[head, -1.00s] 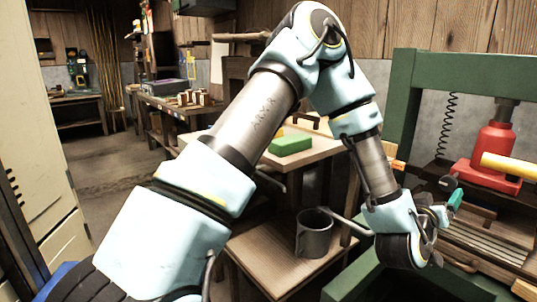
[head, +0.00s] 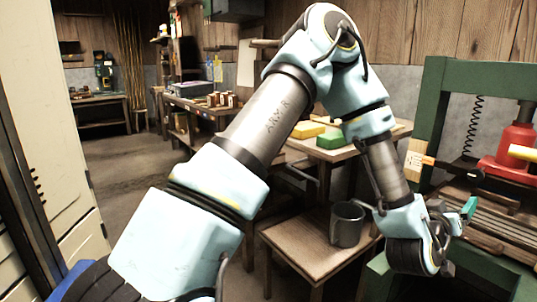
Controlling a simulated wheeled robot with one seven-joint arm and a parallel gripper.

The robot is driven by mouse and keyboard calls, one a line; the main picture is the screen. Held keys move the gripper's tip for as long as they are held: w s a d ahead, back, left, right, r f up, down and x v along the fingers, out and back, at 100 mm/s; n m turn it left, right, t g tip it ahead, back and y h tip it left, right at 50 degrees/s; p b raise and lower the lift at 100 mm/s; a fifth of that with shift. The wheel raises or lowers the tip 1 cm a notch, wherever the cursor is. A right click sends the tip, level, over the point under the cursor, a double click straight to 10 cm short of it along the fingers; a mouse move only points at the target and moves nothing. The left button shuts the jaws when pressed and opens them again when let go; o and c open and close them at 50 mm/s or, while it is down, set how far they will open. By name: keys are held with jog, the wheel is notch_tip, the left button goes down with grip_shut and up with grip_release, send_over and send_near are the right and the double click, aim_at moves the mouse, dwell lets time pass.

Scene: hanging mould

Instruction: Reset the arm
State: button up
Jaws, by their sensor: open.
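My arm (head: 269,125) reaches up from the lower left, bends at the top and comes down on the right. My gripper (head: 466,210) is at its end, small and partly hidden behind the wrist, with a teal finger showing. It is open, and I see nothing held in it. It is beside the green-framed press, in front of the slatted wooden bed.
A green press frame (head: 432,110) with a red jack (head: 517,146) stands at right. A grey mug (head: 347,225) sits on a low wooden table (head: 300,246). Green (head: 331,139) and yellow (head: 307,131) blocks lie on a higher table. Floor at left is open.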

jog(key=w+a+g+y+p, duration=0.25)
jog(key=w+a+y, duration=0.35)
jog(key=a, duration=0.7)
jog(key=w+a+g+y+p, duration=0.1)
jog(key=w+a+y+p, duration=0.45)
jog(key=a, duration=0.85)
jog(key=s+a+r+n+g+y, duration=0.1)
jog(key=s+a+r, duration=0.1)
jog(key=a, duration=0.6)
jog(key=s+a+r+n+g+y+p, duration=0.1)
jog(key=s+a+r+g, duration=0.1)
jog(key=a, duration=0.5)
jog(key=s+a+r+n+g+y, duration=0.1)
jog(key=s+a, duration=0.3)
jog(key=a, duration=0.4)
jog(key=shift+s+a+r+n+g+p, duration=0.15)
jog(key=shift+a+r+n+g+p, duration=0.2)
jog(key=shift+r+n+g, duration=0.25)
